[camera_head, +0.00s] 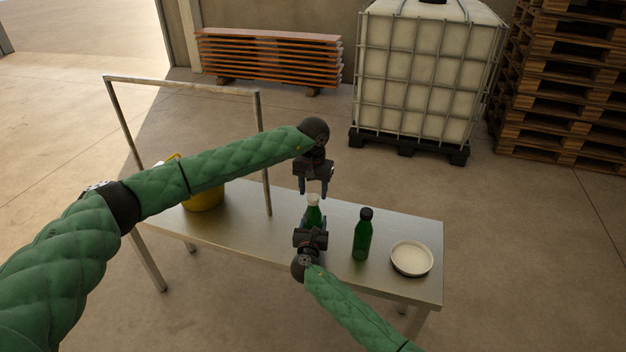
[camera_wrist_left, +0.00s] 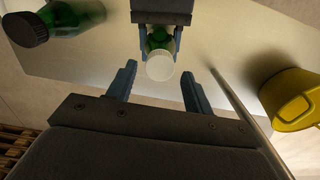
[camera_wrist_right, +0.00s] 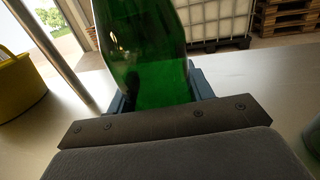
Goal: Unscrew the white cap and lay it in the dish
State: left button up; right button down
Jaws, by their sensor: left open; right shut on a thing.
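A green bottle (camera_head: 313,214) with a white cap (camera_head: 313,199) stands upright on the metal table (camera_head: 250,235). My right gripper (camera_head: 311,228) is shut around the bottle's body, and the green glass fills the right wrist view (camera_wrist_right: 145,60) between the fingers. My left gripper (camera_head: 314,190) is open above the cap, fingers pointing down and apart from it. In the left wrist view the white cap (camera_wrist_left: 160,67) lies just beyond the open fingers (camera_wrist_left: 158,88). The white dish (camera_head: 411,259) sits empty at the table's right end.
A second green bottle (camera_head: 362,238) with a black cap stands between the held bottle and the dish. A yellow bucket (camera_head: 204,198) stands at the table's left, near a metal frame (camera_head: 264,150). A caged tank (camera_head: 425,75) and pallets (camera_head: 570,80) stand behind.

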pick_arm(q)
jog(key=shift+f, duration=0.95)
pick_arm(e)
jog(key=shift+f, duration=0.1)
pick_arm(q)
jog(key=c, duration=1)
